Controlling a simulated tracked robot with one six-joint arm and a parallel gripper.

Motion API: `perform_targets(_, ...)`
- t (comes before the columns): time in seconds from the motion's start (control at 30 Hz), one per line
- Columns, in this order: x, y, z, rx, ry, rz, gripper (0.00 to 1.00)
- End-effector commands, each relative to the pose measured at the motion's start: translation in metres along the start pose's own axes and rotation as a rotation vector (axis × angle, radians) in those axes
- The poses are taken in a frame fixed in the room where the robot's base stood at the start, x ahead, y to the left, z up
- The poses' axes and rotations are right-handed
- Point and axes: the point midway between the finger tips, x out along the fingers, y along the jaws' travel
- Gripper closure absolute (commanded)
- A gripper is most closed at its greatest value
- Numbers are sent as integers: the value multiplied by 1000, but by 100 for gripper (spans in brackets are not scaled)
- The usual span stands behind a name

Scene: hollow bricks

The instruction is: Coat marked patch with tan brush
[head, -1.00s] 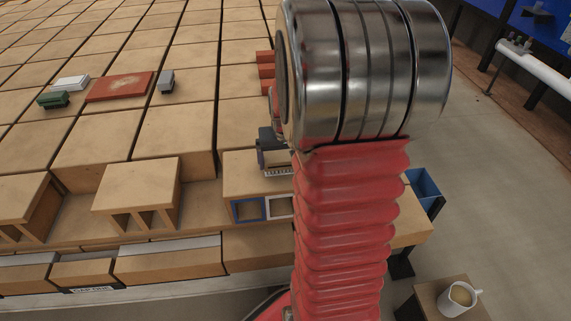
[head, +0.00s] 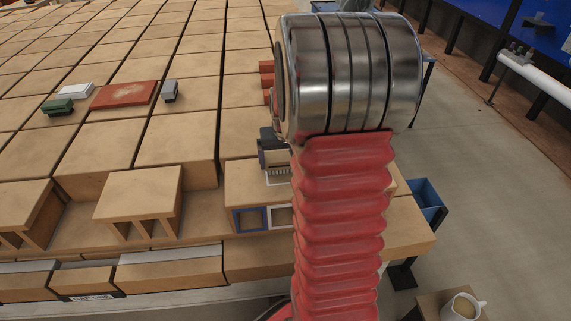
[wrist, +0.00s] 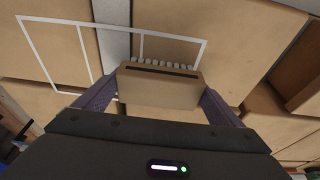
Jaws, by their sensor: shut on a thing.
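My gripper (wrist: 160,88) is shut on the tan brush (wrist: 160,95), a tan block with a dark slot and a row of pale bristles along its far edge. In the wrist view a white outline (wrist: 52,20) marks a patch on tan brick surfaces. The bristles lie over or near the outline's lower right part; I cannot tell whether they touch. A pale grey strip (wrist: 112,40) runs through the outlined area. In the head view my arm hides most of the gripper. Blue (head: 249,219) and white (head: 280,216) square frames show on a brick front beside my arm.
Tan hollow bricks (head: 137,195) fill the left and middle. A rust-red slab (head: 125,94), a green block (head: 58,107) and a grey block (head: 170,92) lie on them. A blue bin (head: 427,197) and a mug (head: 462,307) are at right, with open floor beyond.

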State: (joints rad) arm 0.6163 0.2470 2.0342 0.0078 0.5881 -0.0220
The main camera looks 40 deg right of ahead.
Motion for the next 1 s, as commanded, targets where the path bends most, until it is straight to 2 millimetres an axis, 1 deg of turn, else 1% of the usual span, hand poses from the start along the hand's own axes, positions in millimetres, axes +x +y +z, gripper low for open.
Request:
perform_targets(0.17, 4, 0, -10, 0, 0, 0, 28)
perform_targets(0.57, 5, 0, -13, 0, -1, 0, 28)
perform_targets(1.0, 13, 0, -40, 0, -1, 0, 28)
